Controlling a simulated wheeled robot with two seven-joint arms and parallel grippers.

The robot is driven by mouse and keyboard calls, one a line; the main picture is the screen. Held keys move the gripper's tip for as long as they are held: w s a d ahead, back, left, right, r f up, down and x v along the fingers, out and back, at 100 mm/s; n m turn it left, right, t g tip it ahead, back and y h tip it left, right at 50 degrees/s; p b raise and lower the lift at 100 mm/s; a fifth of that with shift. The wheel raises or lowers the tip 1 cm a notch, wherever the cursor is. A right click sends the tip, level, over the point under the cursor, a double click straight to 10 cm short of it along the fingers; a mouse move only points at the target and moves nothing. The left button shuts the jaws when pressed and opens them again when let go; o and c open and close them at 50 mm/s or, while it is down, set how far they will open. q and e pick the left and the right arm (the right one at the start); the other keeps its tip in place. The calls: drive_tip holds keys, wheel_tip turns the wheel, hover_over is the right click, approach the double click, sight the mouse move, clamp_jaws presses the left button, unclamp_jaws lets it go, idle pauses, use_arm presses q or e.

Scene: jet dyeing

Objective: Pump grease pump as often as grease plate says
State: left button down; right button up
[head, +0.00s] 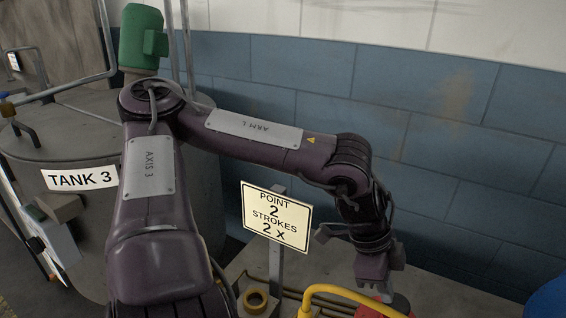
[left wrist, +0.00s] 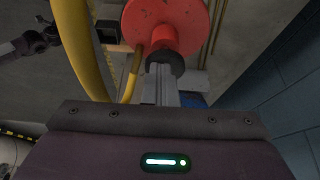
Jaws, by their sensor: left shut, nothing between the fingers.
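The grease plate (head: 276,214) is a cream sign on a grey post in the head view, reading "POINT 2 STROKES 2 X". My left gripper (head: 378,286) is above a red part at the lower right, at the picture's bottom edge. In the left wrist view a red disc with a red hub (left wrist: 160,22), seemingly the grease pump, has a dark round end (left wrist: 164,62). The shut, empty fingers of my left gripper (left wrist: 160,84) point at this end and overlap it; I cannot tell whether they touch. My right gripper is not clearly seen.
A yellow hose or bar (head: 350,292) curves beside the pump. A brass ring (head: 255,300) sits near the sign post. Tank 3 (head: 75,140) stands left, with a green motor (head: 140,38) above. The blue block wall (head: 455,150) is close behind my arm.

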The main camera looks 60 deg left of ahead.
use_arm(q)
drive_tip(key=shift+w+d+f+p, duration=0.25)
drive_tip(key=shift+f+p, duration=0.05)
drive_tip(key=shift+p, duration=0.1)
drive_tip(key=shift+w+d+r+p, duration=0.15)
drive_tip(key=shift+r+p, duration=0.35)
drive_tip(key=shift+r, duration=0.05)
drive_tip(key=shift+w+d+r+p, duration=0.15)
drive_tip(key=shift+r+p, duration=0.3)
drive_tip(key=shift+r, duration=0.1)
drive_tip(key=shift+w+d+r+p, duration=0.15)
drive_tip(key=shift+r+p, duration=0.35)
drive_tip(key=shift+r, duration=0.05)
drive_tip(key=shift+w+d+r, duration=0.1)
drive_tip(key=shift+w, duration=0.05)
use_arm(e)
drive_tip(key=shift+d+f+t, duration=0.1)
drive_tip(key=shift+d+t, duration=0.25)
drive_tip(key=shift+t, duration=0.35)
use_arm(q)
drive_tip(key=shift+r+p, duration=0.2)
drive_tip(key=shift+p, duration=0.1)
drive_tip(key=shift+w+d+r+p, duration=0.1)
drive_tip(key=shift+w+r+p, duration=0.05)
drive_tip(key=shift+r+p, duration=0.75)
drive_tip(key=shift+r, duration=0.15)
use_arm(e)
wheel_tip(320, 180, up, 2)
drive_tip(key=shift+s, duration=0.1)
